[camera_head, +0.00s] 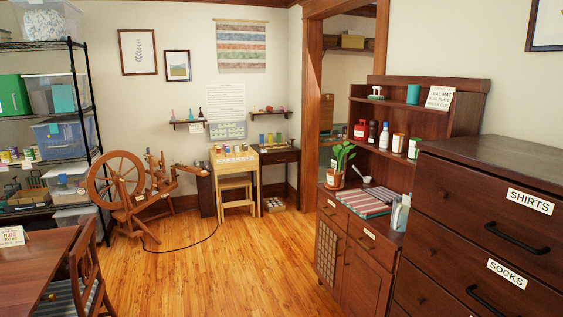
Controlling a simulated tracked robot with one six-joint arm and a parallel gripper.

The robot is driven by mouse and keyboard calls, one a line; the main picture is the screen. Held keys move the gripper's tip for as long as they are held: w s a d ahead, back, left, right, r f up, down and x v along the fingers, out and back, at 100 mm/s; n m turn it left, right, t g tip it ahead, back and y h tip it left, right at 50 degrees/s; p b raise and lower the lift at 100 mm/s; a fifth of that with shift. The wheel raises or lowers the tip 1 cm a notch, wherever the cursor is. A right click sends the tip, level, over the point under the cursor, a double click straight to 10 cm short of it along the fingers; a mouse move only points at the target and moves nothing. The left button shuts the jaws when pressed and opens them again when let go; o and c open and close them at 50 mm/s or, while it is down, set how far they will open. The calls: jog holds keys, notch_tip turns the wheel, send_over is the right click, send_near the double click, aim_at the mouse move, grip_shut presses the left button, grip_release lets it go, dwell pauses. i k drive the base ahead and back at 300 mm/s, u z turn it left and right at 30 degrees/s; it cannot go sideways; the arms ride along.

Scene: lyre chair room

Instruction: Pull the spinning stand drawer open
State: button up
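A wooden spinning wheel (122,190) stands on the floor against the back wall at left. To its right is a light wooden stand (236,172) with several small spools on top and a stool tucked under it. A dark table (288,156) with a small knob on its front stands just right of that; its drawer front looks shut. A narrow dark cabinet (207,195) sits left of the light stand, its front hard to make out. I cannot tell which of these is the spinning stand, as no label is readable. My gripper is not in view.
The wooden floor (240,270) is clear in the middle, with a dark cord (190,248) across it. A table (30,265) and chair are front left, a dresser (480,235) front right. A hutch (350,245) and doorway line the right.

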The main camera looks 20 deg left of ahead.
aim_at(272, 160)
jog(key=u, duration=0.25)
jog(key=i, duration=1.3)
jog(key=u, duration=0.45)
jog(key=i, duration=0.8)
jog(key=u, duration=0.45)
jog(key=i, duration=1.45)
jog(key=u, duration=0.3)
jog(key=i, duration=2.2)
jog(key=z, duration=0.05)
